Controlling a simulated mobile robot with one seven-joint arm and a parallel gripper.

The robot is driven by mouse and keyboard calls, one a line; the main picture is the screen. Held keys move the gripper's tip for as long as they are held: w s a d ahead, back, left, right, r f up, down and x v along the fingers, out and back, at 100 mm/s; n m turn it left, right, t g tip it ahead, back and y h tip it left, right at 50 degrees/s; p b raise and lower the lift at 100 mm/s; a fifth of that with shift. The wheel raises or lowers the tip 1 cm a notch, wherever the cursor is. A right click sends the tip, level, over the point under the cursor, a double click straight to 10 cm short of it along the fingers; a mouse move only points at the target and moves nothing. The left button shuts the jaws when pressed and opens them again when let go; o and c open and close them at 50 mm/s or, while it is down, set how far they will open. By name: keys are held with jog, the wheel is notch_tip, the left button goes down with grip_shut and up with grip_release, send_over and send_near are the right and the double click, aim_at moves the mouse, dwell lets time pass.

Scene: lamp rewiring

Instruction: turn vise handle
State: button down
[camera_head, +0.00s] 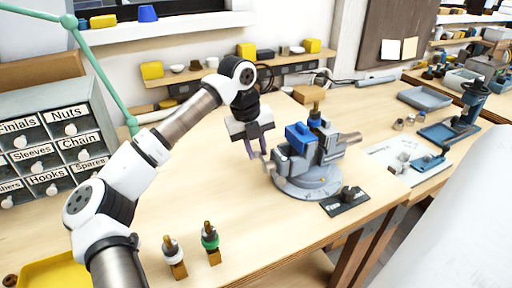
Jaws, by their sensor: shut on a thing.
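The vise (308,172) stands on its round grey base on the wooden workbench, right of the picture's middle. It has blue jaw parts and grey metal arms. A small brass-coloured piece shows at its top. My gripper (257,155) hangs at the vise's left side, pointing down. Its fingers are shut at the vise's handle (266,164), of which only a small end shows. The fingers hide most of the handle, and its angle is hard to tell.
A drawer cabinet (50,150) stands at the left. Two small lamp-socket parts (209,237) stand at the bench's front. A black labelled plate (345,201) lies right of the vise base. A yellow tray (60,272) is at lower left. Bench space left of the vise is clear.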

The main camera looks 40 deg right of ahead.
jog(key=shift+w+f+g+p, duration=0.1)
jog(key=shift+f+g+p, duration=0.05)
jog(key=shift+g+p, duration=0.35)
jog(key=shift+f+g+y, duration=0.3)
jog(key=shift+f+g, duration=0.1)
jog(key=shift+g, duration=0.1)
jog(key=c, duration=1.3)
grip_release()
jog(key=shift+o, duration=0.2)
jog(key=b+v, duration=0.1)
jog(key=v, duration=1.2)
jog(key=shift+r+b, duration=0.4)
